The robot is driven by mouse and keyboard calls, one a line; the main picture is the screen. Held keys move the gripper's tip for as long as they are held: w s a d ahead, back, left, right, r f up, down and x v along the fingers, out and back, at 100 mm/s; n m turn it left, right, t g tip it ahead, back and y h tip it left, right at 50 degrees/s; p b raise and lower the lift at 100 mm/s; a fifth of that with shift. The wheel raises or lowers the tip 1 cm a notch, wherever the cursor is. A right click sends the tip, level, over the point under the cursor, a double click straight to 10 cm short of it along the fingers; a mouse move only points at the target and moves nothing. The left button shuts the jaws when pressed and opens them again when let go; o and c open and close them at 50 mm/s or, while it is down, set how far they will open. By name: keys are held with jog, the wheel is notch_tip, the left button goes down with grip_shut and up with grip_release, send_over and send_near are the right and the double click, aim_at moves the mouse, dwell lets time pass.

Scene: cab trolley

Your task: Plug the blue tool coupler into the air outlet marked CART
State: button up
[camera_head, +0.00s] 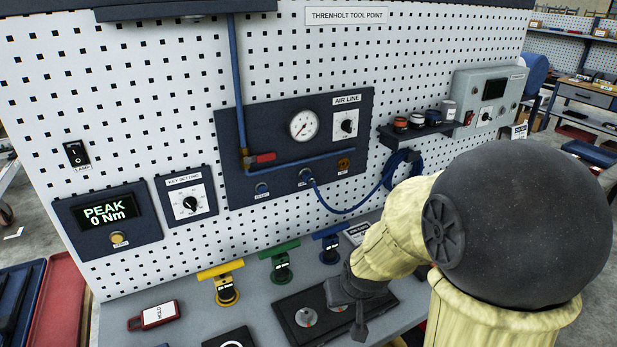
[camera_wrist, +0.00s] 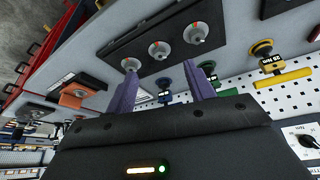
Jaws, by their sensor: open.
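The air panel (camera_head: 245,150) is dark blue and carries a gauge, a red-handled valve and outlets in its lower part. A blue hose (camera_head: 352,208) loops from a coil at the right of the panel to its middle outlet (camera_head: 306,175). The hose-end coupler (camera_head: 312,183) is at that outlet; I cannot tell whether it is seated. A left outlet (camera_head: 262,188) looks free. The outlet labels are too small to read, so I cannot pick out CART. My gripper (camera_wrist: 160,75) is open and empty over the bench, well below and apart from the coupler, and largely hidden by my arm in the head view.
Yellow (camera_head: 222,282), green (camera_head: 281,262) and blue (camera_head: 329,244) T-handled tools stand along the bench. A black tray (camera_head: 285,318) with grey round pieces lies beneath my arm. A red-ended device (camera_head: 154,315) lies at front left. A small shelf (camera_head: 425,130) juts from the pegboard.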

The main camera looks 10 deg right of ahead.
jog(key=w+d+r+t+p, duration=0.25)
jog(key=w+t, duration=0.35)
jog(key=w, duration=1)
jog(key=n+t+y+p, duration=0.4)
jog(key=t+y+p, duration=0.2)
jog(key=t, duration=0.1)
send_near(313, 184)
jog(key=w, duration=0.3)
jog(key=x, duration=0.3)
jog(key=a+x, duration=0.1)
jog(key=x, duration=0.2)
jog(key=shift+w+a+r+b, duration=0.1)
jog(key=shift+w+r+b, duration=0.05)
jog(key=shift+w+b, duration=0.15)
jog(key=shift+b+x, duration=0.3)
jog(key=shift+x, duration=0.45)
jog(key=shift+b, duration=0.75)
